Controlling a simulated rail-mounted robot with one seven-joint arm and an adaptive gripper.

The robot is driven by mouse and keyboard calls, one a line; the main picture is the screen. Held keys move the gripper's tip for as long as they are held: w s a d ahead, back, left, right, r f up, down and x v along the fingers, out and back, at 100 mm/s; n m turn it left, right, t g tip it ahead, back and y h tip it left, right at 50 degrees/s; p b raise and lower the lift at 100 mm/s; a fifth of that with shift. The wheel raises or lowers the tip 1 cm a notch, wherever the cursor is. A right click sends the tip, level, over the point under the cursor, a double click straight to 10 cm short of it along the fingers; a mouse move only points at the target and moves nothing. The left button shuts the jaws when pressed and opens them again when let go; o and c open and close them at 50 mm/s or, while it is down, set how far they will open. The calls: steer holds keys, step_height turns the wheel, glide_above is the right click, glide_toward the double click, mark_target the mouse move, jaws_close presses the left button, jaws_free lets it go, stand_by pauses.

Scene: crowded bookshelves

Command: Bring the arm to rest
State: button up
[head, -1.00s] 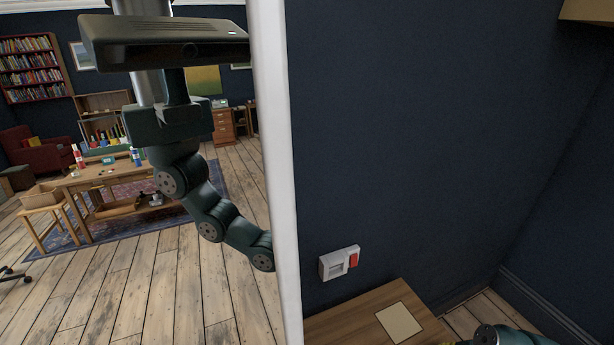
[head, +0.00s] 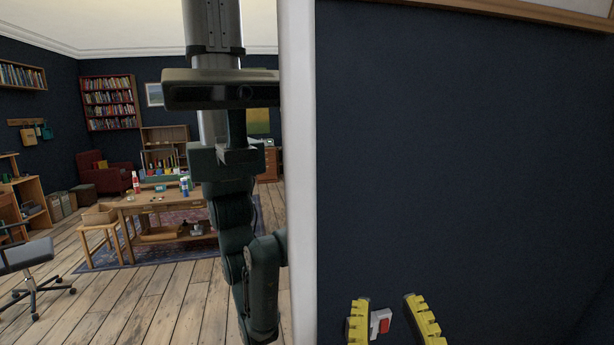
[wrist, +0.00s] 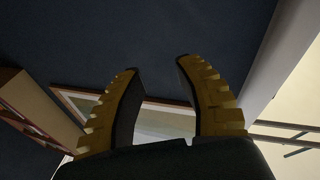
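My gripper (head: 386,298) shows at the bottom of the head view, its two yellow ridged fingers pointing up and spread apart. In the wrist view my gripper (wrist: 157,66) also has its fingers apart, with nothing between the dark pads. In the head view the fingers stand in front of the dark blue wall. My arm and column also show at the left, in what looks like a mirror, with the arm links bent and hanging down.
A white-framed mirror edge (head: 300,180) stands left of the gripper. A white wall box with a red switch (head: 384,325) shows between the fingers. A framed picture (wrist: 165,121) hangs on the wall in the wrist view. The wall's middle is bare.

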steer(key=s+a+r+m+t, duration=0.1)
steer(key=s+a+r+t, duration=0.15)
steer(key=s+r, duration=0.2)
step_height(320, 180, up, 38)
steer(key=p, duration=3.8)
steer(key=shift+w+d+m+y, duration=0.15)
steer(key=shift+m+y, duration=0.15)
steer(key=shift+g, duration=0.25)
